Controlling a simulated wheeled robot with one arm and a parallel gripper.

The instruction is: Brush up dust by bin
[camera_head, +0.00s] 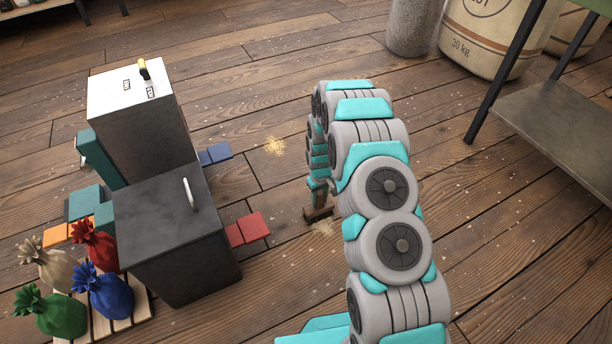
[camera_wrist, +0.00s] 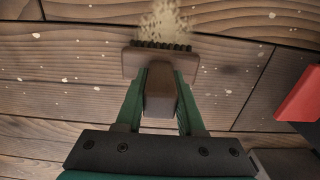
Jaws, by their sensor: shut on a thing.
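My gripper (camera_head: 318,184) points down near the floor, shut on the handle of a brown brush (camera_head: 316,213). In the wrist view the green fingers of my gripper (camera_wrist: 160,95) hold the handle from both sides, and the brush head (camera_wrist: 134,63) shows dark bristles. A pale dust patch (camera_head: 323,228) lies right at the brush; it also shows beyond the bristles in the wrist view (camera_wrist: 163,20). I cannot tell whether the bristles touch the floor. A second tan dust patch (camera_head: 275,146) lies apart on the floor, farther back. A grey cylinder (camera_head: 412,25), perhaps the bin, stands at the back.
A dark box with a handle (camera_head: 172,235) and a white-topped box (camera_head: 138,100) stand left. Red blocks (camera_head: 248,229) and blue blocks (camera_head: 213,155) lie beside them. Colored sacks (camera_head: 103,291) sit on a pallet. A metal shelf (camera_head: 560,125) is right. Floor between is clear.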

